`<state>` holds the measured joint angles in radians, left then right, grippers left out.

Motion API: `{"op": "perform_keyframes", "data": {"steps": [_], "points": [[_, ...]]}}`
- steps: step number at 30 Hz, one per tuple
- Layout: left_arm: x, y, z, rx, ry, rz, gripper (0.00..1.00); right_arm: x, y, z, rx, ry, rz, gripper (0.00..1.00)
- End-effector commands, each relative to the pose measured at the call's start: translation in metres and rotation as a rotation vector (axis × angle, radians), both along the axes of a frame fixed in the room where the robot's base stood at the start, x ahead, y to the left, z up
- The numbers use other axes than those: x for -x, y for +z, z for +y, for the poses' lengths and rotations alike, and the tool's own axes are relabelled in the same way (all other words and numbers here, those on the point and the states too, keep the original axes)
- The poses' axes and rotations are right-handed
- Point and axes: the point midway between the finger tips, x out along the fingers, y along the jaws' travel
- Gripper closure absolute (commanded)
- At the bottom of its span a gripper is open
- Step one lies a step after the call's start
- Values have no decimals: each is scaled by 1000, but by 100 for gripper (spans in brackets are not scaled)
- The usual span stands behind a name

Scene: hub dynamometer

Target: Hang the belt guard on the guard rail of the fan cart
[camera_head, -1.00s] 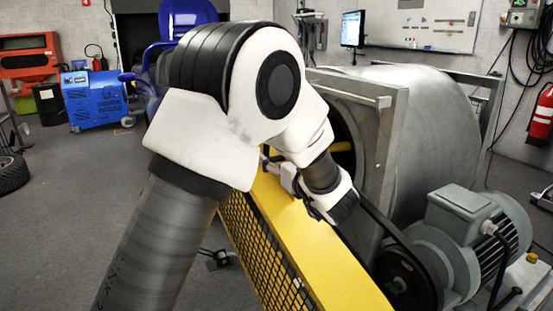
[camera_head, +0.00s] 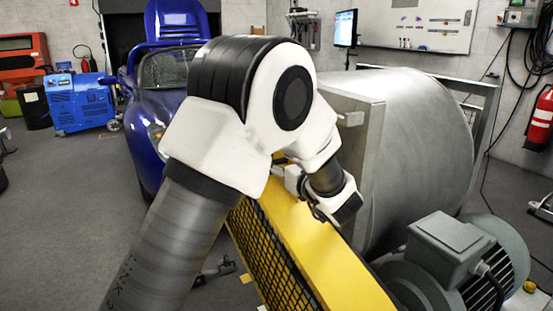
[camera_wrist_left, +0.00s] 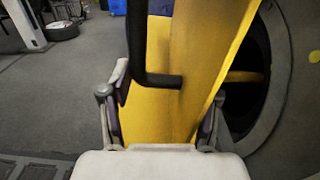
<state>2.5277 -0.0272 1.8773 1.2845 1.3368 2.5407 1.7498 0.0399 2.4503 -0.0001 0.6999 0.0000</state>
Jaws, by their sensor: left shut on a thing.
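The belt guard (camera_head: 335,262) is a long yellow cover with a black mesh side, running from under my left arm toward the bottom of the head view. My left gripper (camera_head: 325,200) is shut on it. In the left wrist view the fingers (camera_wrist_left: 165,105) stand either side of the yellow guard (camera_wrist_left: 185,125), below a bent black handle (camera_wrist_left: 157,79). The fan cart carries a big grey fan housing (camera_head: 420,150), right of the guard. A short pale bar (camera_head: 350,118) shows on its frame; I cannot tell if it is the guard rail. My right gripper is out of view.
A grey motor (camera_head: 445,240) stands close right of the guard. A blue car (camera_head: 165,110) is behind my left arm, with a blue machine (camera_head: 78,105) further left. Open floor (camera_head: 75,220) lies at the left.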

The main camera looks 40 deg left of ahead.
Motion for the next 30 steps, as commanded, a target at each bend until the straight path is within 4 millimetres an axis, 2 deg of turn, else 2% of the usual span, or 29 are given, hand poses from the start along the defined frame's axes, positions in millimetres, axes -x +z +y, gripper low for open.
{"op": "perform_keyframes", "data": {"steps": [1,28,30], "points": [[-4,6,-2,-4,-1,-3,100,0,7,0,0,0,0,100],[-70,5,-30,-3,-2,-2,100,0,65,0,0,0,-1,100],[-70,-6,-29,-3,-2,-2,100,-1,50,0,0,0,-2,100]]}}
